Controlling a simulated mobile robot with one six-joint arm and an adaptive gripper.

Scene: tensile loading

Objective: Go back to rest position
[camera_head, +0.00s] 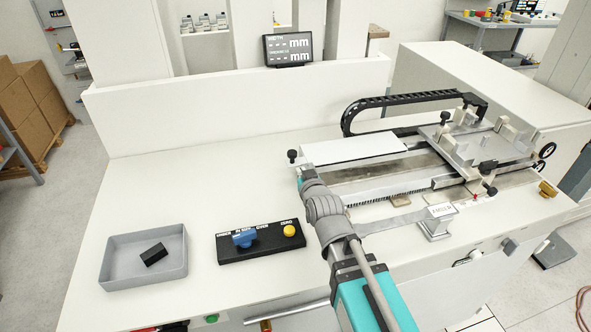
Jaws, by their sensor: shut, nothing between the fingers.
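My arm reaches in from the lower right of the head view and runs up over the front edge of the bench. Its grey and teal links lie in front of the left end of the testing machine (425,165). I cannot make out my gripper or its fingers. No held object shows. A grey tray (118,284) stands on the bench at the left, with a small black block (153,254) lying in it. A black control panel (262,250) with a blue knob (244,238) and a yellow button (289,230) lies between the tray and my arm.
A white bench (185,180) is bare behind the tray and panel. A low white wall (225,110) closes its back, with a display (287,49) above it. A black cable chain (400,98) arches over the machine. A metal clamp block (435,223) stands right of my arm.

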